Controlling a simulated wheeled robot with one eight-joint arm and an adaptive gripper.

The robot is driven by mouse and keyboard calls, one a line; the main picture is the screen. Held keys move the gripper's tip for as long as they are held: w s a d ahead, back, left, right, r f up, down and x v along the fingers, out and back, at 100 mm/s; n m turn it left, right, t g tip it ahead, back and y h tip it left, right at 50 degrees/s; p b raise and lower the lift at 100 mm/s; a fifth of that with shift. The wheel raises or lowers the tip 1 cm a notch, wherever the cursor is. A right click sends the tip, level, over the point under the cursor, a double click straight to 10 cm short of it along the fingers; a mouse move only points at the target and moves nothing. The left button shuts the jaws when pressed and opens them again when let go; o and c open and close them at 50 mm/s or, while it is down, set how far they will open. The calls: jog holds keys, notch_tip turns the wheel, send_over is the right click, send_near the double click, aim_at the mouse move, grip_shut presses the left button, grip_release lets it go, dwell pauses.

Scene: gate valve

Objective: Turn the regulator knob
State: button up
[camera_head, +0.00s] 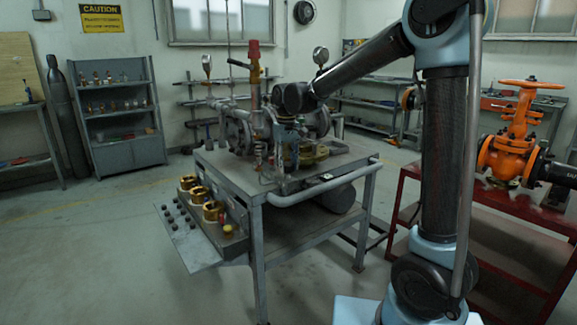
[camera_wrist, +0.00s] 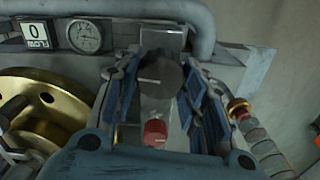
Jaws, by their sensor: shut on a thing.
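A dark grey round knob (camera_wrist: 160,78) with a pale line across its face sits between the two fingers in the wrist view; I take it for the regulator knob. My gripper (camera_wrist: 160,92) has blue-padded fingers on the left and right of the knob and is shut on it. In the head view my gripper (camera_head: 288,140) points down over the steel workbench (camera_head: 225,170), among the pipe fittings. The knob is hidden there behind the gripper and fittings. A small red part (camera_wrist: 155,132) shows just below the knob in the wrist view.
A gauge (camera_wrist: 85,36) and a flow counter (camera_wrist: 37,34) sit at upper left in the wrist view, above a brass wheel (camera_wrist: 45,95). A ribbed hose (camera_wrist: 262,142) is at right. A red-topped valve column (camera_head: 254,70) stands left of the gripper. An orange gate valve (camera_head: 513,140) stands at far right.

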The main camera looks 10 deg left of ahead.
aim_at(288, 163)
jog(key=m, duration=0.4)
jog(key=shift+w+m, duration=0.15)
jog(key=shift+m, duration=2.15)
jog(key=o, duration=1.1)
jog(key=shift+c, duration=0.2)
jog(key=shift+r, duration=0.1)
notch_tip(288, 163, up, 12)
jog(key=shift+d, duration=0.1)
